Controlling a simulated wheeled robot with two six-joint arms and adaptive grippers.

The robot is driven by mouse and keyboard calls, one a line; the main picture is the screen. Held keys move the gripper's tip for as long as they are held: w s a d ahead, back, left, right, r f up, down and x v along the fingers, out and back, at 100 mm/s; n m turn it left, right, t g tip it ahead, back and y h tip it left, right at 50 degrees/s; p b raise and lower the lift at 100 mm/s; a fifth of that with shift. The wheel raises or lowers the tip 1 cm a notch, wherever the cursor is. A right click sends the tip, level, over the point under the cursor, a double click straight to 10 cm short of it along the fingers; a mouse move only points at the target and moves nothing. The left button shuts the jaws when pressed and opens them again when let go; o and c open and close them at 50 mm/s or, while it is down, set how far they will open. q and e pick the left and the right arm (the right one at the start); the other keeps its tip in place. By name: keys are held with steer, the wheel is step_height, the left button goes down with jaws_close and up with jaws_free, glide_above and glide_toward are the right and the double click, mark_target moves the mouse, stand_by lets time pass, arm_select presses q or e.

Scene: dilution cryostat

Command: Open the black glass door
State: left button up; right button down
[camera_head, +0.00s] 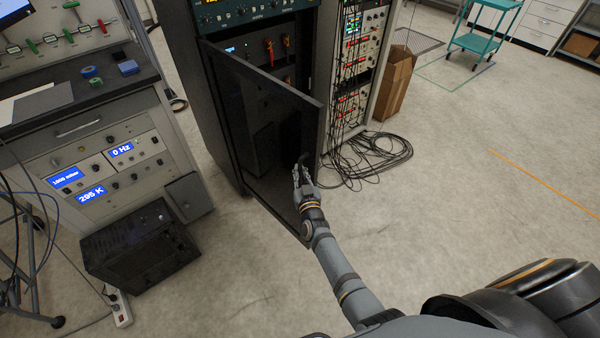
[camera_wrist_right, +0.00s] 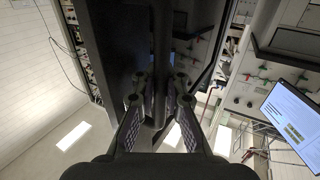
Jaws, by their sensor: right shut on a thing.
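The black glass door (camera_head: 258,130) stands partly open on the dark rack (camera_head: 217,110), swung out from its left side. Tools and instruments show inside the rack above the door's top edge. My right gripper (camera_head: 302,172) is at the door's free right edge, low on its front. In the right wrist view the fingers of my right gripper (camera_wrist_right: 158,98) are shut on a dark upright bar, the door's handle (camera_wrist_right: 162,50). The dark door also fills the middle of that view (camera_wrist_right: 115,40). My left gripper is not in view.
A black box (camera_head: 140,248) stands on the floor left of the door, near the grey instrument bench (camera_head: 95,125). Loose black cables (camera_head: 370,158) lie right of the door, below a cabled rack (camera_head: 358,60). The floor in front is clear.

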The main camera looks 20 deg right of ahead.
steer(key=shift+s+d+f, duration=0.1)
steer(key=shift+s+f, duration=0.05)
steer(key=shift+f, duration=0.25)
steer(key=c, duration=1.7)
jaws_free()
steer(key=shift+c, duration=0.2)
steer(key=shift+o, duration=0.4)
steer(key=shift+s+d+r, duration=0.2)
steer(key=shift+r, duration=0.15)
steer(key=s, duration=0.7)
steer(key=shift+s+a, duration=0.25)
steer(key=shift+a, duration=0.2)
